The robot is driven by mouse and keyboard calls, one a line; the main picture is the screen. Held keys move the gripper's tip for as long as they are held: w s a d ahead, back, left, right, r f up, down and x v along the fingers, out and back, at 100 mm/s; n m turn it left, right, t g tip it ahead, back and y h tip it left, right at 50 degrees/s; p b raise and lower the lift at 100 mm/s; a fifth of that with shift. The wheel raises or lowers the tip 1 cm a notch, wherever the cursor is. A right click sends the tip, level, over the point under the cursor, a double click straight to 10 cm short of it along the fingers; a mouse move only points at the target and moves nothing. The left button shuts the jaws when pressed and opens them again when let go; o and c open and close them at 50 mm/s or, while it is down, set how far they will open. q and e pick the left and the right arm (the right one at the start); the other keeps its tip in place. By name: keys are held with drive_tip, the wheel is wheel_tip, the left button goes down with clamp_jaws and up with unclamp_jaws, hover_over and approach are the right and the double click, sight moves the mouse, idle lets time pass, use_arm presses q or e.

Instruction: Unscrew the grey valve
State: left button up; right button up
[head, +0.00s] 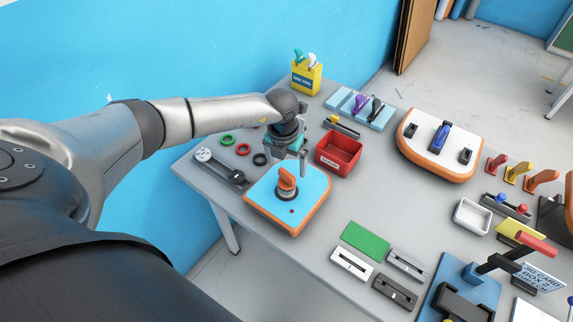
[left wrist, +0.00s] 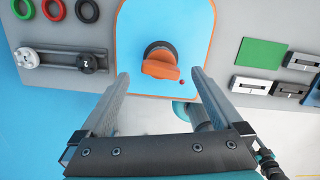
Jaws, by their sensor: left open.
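The valve has an orange handle (head: 287,179) on a round dark grey base (head: 286,194). It stands on a light blue board with an orange edge (head: 312,203), near the table's left end. In the left wrist view the orange handle (left wrist: 161,71) lies sideways across the dark base (left wrist: 158,49), with a small red dot beside it. My left gripper (head: 291,161) is open and points down just above and behind the valve. In the left wrist view its two fingers (left wrist: 160,74) stand apart on either side of the handle, with no contact visible. My right gripper is not in view.
A red bin (head: 339,152) stands close behind the board. Green, red and black rings (head: 243,150) and a dark bar with knobs (head: 221,168) lie left of it. A green plate (head: 366,241) and slotted blocks lie to the front right. Another orange-edged board (head: 440,150) is farther right.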

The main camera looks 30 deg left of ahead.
sight(287, 173)
use_arm(q)
drive_tip(key=shift+f+m+b, duration=0.1)
drive_tip(key=shift+m+b, duration=0.55)
drive_tip(key=shift+m, duration=1.25)
drive_tip(key=shift+b, duration=0.3)
drive_tip(key=shift+f+b, duration=1.95)
drive_tip(key=shift+f, duration=0.35)
drive_tip(key=shift+c, duration=0.4)
